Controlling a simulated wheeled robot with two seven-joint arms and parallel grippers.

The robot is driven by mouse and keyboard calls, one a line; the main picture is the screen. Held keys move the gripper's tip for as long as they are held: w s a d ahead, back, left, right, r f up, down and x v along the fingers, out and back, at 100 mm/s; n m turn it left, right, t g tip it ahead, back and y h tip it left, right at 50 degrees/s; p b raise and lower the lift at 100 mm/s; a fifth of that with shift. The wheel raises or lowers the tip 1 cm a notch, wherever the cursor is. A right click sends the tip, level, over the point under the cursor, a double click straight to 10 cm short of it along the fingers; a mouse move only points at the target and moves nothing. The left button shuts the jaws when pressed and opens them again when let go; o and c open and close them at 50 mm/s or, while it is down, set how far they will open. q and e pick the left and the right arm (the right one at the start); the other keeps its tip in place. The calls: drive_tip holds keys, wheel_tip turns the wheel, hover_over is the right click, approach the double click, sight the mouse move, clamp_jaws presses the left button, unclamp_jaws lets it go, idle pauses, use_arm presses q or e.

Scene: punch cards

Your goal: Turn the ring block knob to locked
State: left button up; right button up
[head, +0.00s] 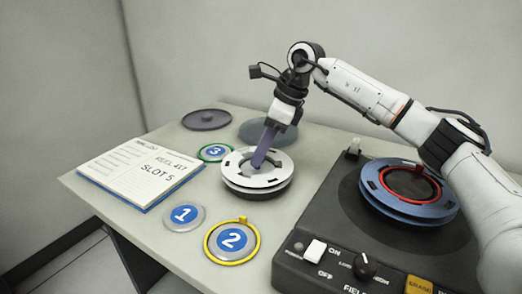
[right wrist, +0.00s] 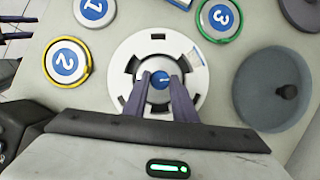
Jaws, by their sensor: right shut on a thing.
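A white slotted ring block (head: 257,180) with a dark lower layer sits flat on the table. In the right wrist view the ring block (right wrist: 125,58) has a small blue-topped knob (right wrist: 159,80) at its middle. My right gripper (head: 258,162) points down into the ring's centre. Its two dark purple fingers (right wrist: 160,82) close on either side of the knob in the right wrist view. In the head view the fingers hide the knob. I cannot read any locked mark or the knob's setting.
Disc 1 (head: 184,215), yellow-ringed disc 2 (head: 232,240) and green-ringed disc 3 (head: 214,152) lie nearby. A notebook (head: 142,172) lies at left. Two grey discs lie behind. A black machine (head: 330,225) at right carries a blue reel (head: 432,208) with a red ring.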

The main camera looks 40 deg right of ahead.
drive_tip(key=m+h+p, duration=0.1)
drive_tip(key=m, duration=0.2)
drive_tip(key=shift+s+a+r+t, duration=0.1)
drive_tip(key=shift+a+t, duration=0.05)
drive_tip(key=shift+t, duration=0.25)
drive_tip(key=m, duration=0.2)
drive_tip(key=m+h+p, duration=0.1)
drive_tip(key=shift+a+m+t, duration=0.2)
drive_tip(key=shift+m+t, duration=0.1)
drive_tip(key=shift+m, duration=0.1)
drive_tip(key=m+h, duration=0.1)
drive_tip(key=m, duration=0.1)
drive_tip(key=shift+a+m+p, duration=0.1)
drive_tip(key=shift+m+p, duration=0.2)
drive_tip(key=shift+p, duration=0.05)
drive_tip(key=shift+a+m+h, duration=0.1)
drive_tip(key=shift+m+h, duration=0.9)
drive_tip(key=shift+m, duration=1.1)
drive_tip(key=o, duration=1)
drive_tip(key=shift+o, duration=0.2)
